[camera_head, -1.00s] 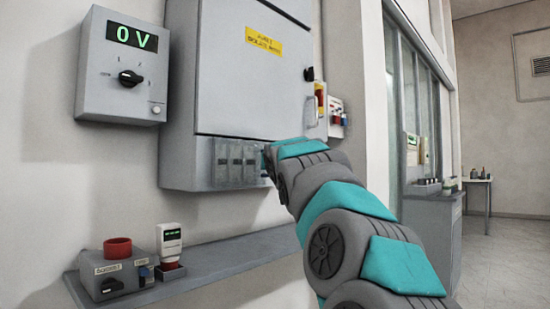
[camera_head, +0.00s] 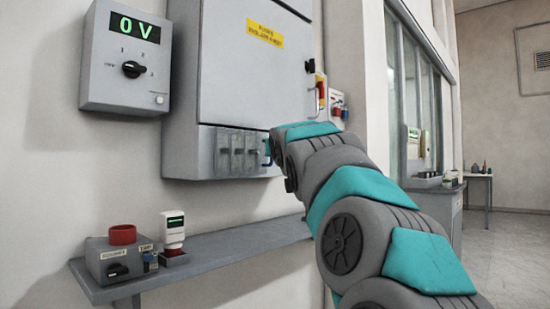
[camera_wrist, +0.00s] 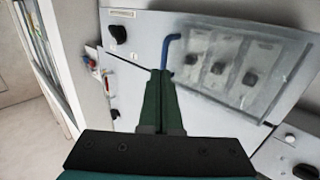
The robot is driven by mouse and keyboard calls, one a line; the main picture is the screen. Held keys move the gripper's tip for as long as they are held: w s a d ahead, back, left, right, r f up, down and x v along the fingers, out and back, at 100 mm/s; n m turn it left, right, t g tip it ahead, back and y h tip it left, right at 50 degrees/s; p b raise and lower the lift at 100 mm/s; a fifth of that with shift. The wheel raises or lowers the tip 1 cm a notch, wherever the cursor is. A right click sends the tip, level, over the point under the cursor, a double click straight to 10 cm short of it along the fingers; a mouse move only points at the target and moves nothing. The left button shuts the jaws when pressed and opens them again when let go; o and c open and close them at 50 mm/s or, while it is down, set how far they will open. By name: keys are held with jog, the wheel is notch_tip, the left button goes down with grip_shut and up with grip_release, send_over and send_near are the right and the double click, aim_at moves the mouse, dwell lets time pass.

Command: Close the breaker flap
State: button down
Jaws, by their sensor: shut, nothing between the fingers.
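The breaker flap (camera_wrist: 255,100) is a translucent panel over a row of three breakers with dark switches. It is low on the grey cabinet's front, where the head view shows the panel (camera_head: 236,170) too. I cannot tell whether it lies fully flush. A bent blue handle (camera_wrist: 167,50) is at the flap's edge; part of it shows in the head view (camera_head: 267,150). My gripper (camera_wrist: 163,74) is shut and empty, its dark green fingers together, tips just beside the handle's lower end. I cannot tell whether they touch. In the head view my arm hides most of my gripper.
The grey cabinet (camera_head: 240,80) hangs on the wall, with a voltage box (camera_head: 125,85) to its left reading 0 V. Open floor lies to the right.

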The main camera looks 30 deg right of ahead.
jog(key=d+v, duration=0.1)
jog(key=v, duration=0.9)
jog(key=s+a+f+n+g+y, duration=0.1)
jog(key=s+a+f+g, duration=0.2)
jog(key=f, duration=0.8)
jog(key=s+a+f+n+g+y, duration=0.1)
jog(key=s+a+f+g+y, duration=0.3)
jog(key=f, duration=0.7)
jog(key=a+f+n+g+h, duration=0.15)
jog(key=a+f, duration=0.35)
jog(key=f, duration=0.6)
jog(key=s+a+f+g, duration=0.2)
jog(key=s+f+g, duration=0.1)
jog(key=s+f, duration=0.4)
jog(key=s+a+f+g+y+p, duration=0.1)
jog(key=s+a+f+g, duration=0.1)
jog(key=s+f, duration=0.5)
jog(key=s+a+f+g+y, duration=0.1)
jog(key=s+a+f+g, duration=0.2)
jog(key=s, duration=1.1)
notch_tip(320, 180, down, 5)
jog(key=shift+r+g+p, duration=0.1)
jog(key=shift+g+p, duration=0.2)
jog(key=shift+g, duration=0.75)
jog(key=shift+a+n+y, duration=0.1)
jog(key=shift+n+y, duration=0.15)
